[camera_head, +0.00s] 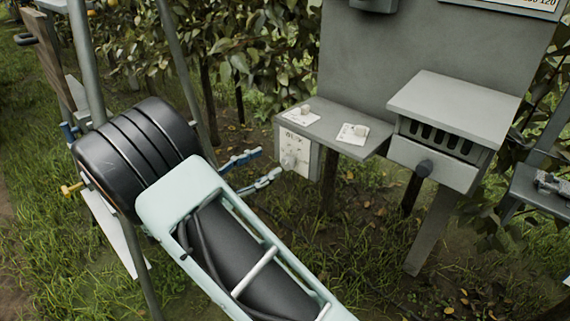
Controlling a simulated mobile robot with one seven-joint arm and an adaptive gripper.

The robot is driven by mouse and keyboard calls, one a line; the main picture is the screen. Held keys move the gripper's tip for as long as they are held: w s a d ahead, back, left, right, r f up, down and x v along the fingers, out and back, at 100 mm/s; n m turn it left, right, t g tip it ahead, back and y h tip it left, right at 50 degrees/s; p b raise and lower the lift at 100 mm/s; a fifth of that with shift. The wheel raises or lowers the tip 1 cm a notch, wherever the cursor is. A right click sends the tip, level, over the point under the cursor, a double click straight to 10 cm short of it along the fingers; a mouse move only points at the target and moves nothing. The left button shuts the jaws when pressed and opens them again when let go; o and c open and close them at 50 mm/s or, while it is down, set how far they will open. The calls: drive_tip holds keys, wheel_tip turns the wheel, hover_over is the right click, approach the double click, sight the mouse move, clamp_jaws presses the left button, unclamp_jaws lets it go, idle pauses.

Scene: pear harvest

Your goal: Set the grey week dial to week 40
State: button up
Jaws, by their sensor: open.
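The grey week dial (289,160) is a small knob low on a white plate (299,146) fixed to the front of a grey shelf. Marks surround the knob, and the lettering above it starts with a W but is too small to read. I cannot tell which week the dial points to. My gripper (269,163) is open, with its two bluish fingers apart and pointing right toward the dial. The fingertips are just left of the plate in the picture. I cannot tell how far they are from the knob. My arm hides the gripper's base.
The grey shelf (336,128) holds two white cards with small pale blocks. A grey back panel (400,55) stands behind. Posts (92,70) stand at left; grass (350,270) lies below.

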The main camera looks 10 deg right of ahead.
sight(285, 165)
wheel_tip(285, 165, down, 7)
drive_tip(key=w+a+n+t, duration=0.1)
drive_tip(key=a+n, duration=0.1)
drive_tip(key=n, duration=0.2)
drive_tip(key=shift+y, duration=0.4)
drive_tip(key=b+x, duration=0.2)
drive_tip(key=x, duration=0.8)
drive_tip(key=shift+w+d+f, duration=0.1)
drive_tip(key=shift+w+f, duration=0.05)
drive_tip(key=c, duration=1.2)
drive_tip(key=shift+o, duration=0.2)
